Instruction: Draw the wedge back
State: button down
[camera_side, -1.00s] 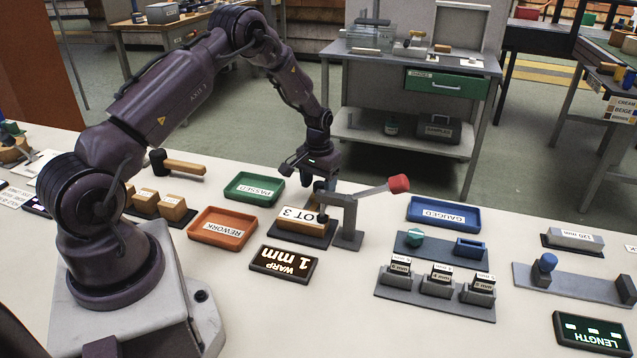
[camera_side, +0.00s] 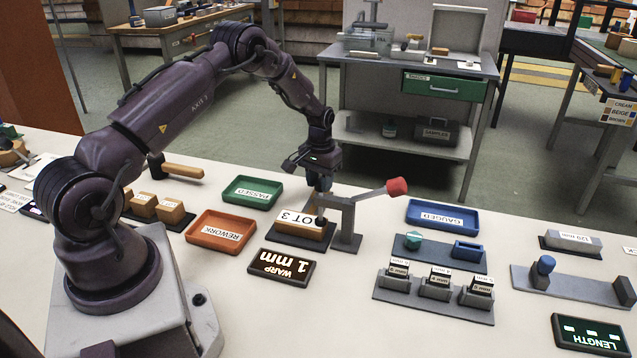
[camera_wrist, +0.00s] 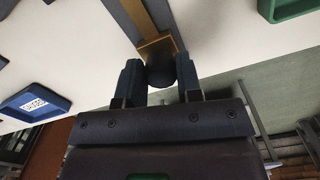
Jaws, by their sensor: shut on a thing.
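The wedge (camera_wrist: 152,46) shows in the wrist view as a narrow wooden piece with a dark round knob (camera_wrist: 160,74) at its near end. My gripper (camera_wrist: 159,72) has its two blue fingers shut on either side of this knob. In the side view my gripper (camera_side: 321,184) is low behind the wooden LOT 3 block (camera_side: 294,228), which sits on a dark base beneath a grey clamp (camera_side: 347,222). The clamp's lever slopes up to a red knob (camera_side: 397,187). A display (camera_side: 281,266) reads WARP 1 mm.
The green PASSED tray (camera_side: 240,203) and orange REWORK tray (camera_side: 205,239) lie left of the block. The blue GAUGED tray (camera_side: 425,221) and a rack of labelled pieces (camera_side: 410,297) lie right. A wooden-handled hammer (camera_side: 183,171) lies further left. The bench behind my gripper is clear.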

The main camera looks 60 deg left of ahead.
jog(key=shift+w+a, duration=0.15)
jog(key=shift+a, duration=0.05)
jog(key=c, duration=0.8)
grip_release()
jog(key=shift+r, duration=0.1)
notch_tip(320, 180, up, 13)
jog(key=shift+f, duration=0.1)
jog(key=s+d+r+m+t, duration=0.2)
jog(key=s+d+r, duration=0.4)
jog(key=s+d, duration=0.2)
jog(key=s+d+r+m+t, duration=0.2)
jog(key=s+d+r, duration=0.4)
jog(key=s+d, duration=0.2)
jog(key=s+d+r+m+t, duration=0.1)
jog(key=s+d+r+m, duration=0.1)
jog(key=s+d+r, duration=0.4)
jog(key=shift+s+d+r+t, duration=0.2)
jog(key=shift+s+d, duration=0.55)
jog(key=shift+s+d+r+t, duration=0.2)
jog(key=shift+s+d, duration=0.5)
